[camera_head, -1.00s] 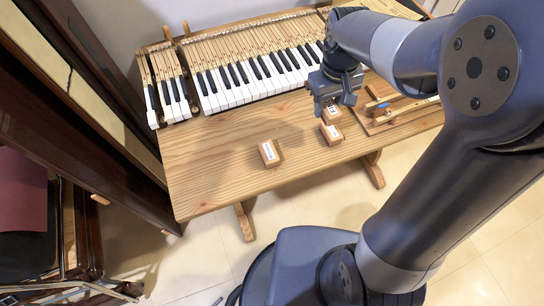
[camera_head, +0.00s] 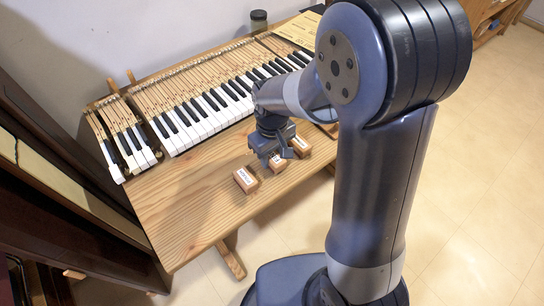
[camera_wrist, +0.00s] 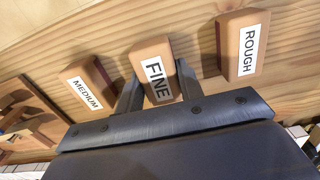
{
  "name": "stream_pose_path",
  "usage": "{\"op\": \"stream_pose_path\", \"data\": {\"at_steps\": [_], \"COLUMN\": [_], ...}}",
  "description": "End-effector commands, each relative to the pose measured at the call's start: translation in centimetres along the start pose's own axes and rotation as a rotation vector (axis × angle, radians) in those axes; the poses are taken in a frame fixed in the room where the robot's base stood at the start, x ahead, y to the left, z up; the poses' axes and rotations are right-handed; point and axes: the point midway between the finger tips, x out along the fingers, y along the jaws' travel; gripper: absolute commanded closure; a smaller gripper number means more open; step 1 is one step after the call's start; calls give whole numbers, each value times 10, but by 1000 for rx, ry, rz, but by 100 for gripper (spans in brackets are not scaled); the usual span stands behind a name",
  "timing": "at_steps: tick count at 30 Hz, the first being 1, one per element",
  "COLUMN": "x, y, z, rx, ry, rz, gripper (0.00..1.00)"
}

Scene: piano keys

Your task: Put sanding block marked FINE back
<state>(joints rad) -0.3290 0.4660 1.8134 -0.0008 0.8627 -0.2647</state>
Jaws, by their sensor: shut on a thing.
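The sanding block marked FINE (camera_wrist: 153,70) is between the two fingers of my gripper (camera_wrist: 157,88) in the wrist view, its label readable. My gripper (camera_head: 272,155) is shut on it; the FINE block (camera_head: 278,163) shows just below the fingers in the head view. The block marked ROUGH (camera_wrist: 243,45) lies to its right in the wrist view, and the block marked MEDIUM (camera_wrist: 87,87) to its left, both apart from it. In the head view, ROUGH (camera_head: 246,181) is on the left and MEDIUM (camera_head: 300,146) on the right. Whether FINE touches the wood is unclear.
The wooden bench (camera_head: 195,215) has bare top to the left and front of the blocks. Piano keys (camera_head: 200,115) run along its back. A wooden tray (camera_wrist: 28,122) stands beyond MEDIUM in the wrist view. A dark jar (camera_head: 259,20) stands behind.

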Motion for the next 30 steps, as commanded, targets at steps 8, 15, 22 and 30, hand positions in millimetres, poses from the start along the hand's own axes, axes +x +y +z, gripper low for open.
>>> {"op": "stream_pose_path", "data": {"at_steps": [8, 15, 22, 30], "x": [8, 11, 11, 9], "y": [0, 0, 0, 0], "z": [0, 0, 0, 0], "rx": [0, 0, 0, 0], "ry": [1, 1, 1, 1], "rz": [0, 0, 0, 0], "gripper": [89, 61, 43, 43]}}
